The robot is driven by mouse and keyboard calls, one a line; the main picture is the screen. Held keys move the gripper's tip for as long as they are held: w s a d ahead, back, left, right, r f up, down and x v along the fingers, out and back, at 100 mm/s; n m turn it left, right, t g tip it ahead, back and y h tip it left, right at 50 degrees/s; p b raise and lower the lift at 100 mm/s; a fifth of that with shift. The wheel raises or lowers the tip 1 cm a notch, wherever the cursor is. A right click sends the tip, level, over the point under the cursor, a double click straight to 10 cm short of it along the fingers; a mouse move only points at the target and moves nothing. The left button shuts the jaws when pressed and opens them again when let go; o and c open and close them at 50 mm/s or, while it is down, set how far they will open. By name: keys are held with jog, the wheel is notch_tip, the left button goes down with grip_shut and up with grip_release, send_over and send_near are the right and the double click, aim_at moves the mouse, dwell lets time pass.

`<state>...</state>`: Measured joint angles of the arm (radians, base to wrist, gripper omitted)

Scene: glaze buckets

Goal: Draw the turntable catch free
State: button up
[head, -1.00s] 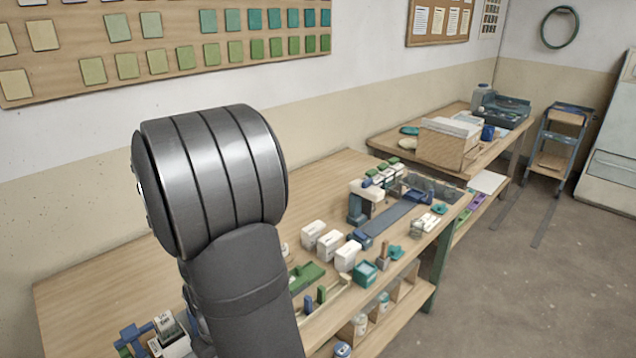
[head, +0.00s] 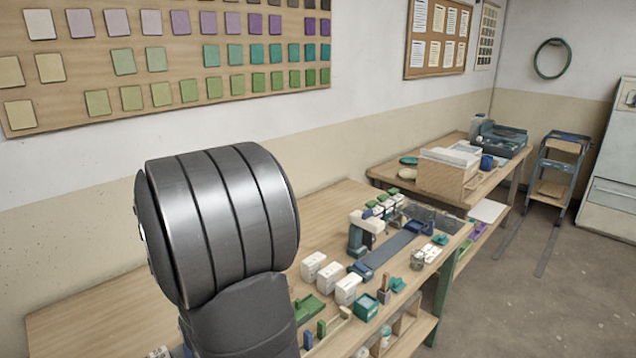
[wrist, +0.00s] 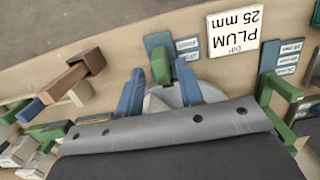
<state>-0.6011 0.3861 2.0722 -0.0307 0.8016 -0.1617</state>
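In the wrist view, my gripper (wrist: 159,72) shows two blue fingers pointing toward the bench, spread apart. A green upright block (wrist: 160,64) shows between them, with a narrow gap on each side; I cannot tell whether it is the turntable catch. A pale grey rounded piece (wrist: 168,95) lies below the block in the picture, partly hidden by my wrist; it may belong to the turntable. A white card (wrist: 234,32) reading "DIP PLUM 25 mm" lies to the right. In the head view my own arm hides the gripper.
Blue labelled plates (wrist: 186,47) and a green bracket (wrist: 280,88) flank the fingers. A brown handled piece (wrist: 68,78) lies left. In the head view, white boxes (head: 330,278), a teal box (head: 366,307) and a dark strip (head: 388,249) occupy the bench's right part.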

jog(key=shift+r, duration=2.8)
notch_tip(320, 180, down, 7)
jog(key=shift+r, duration=0.1)
jog(key=shift+w+a, duration=0.3)
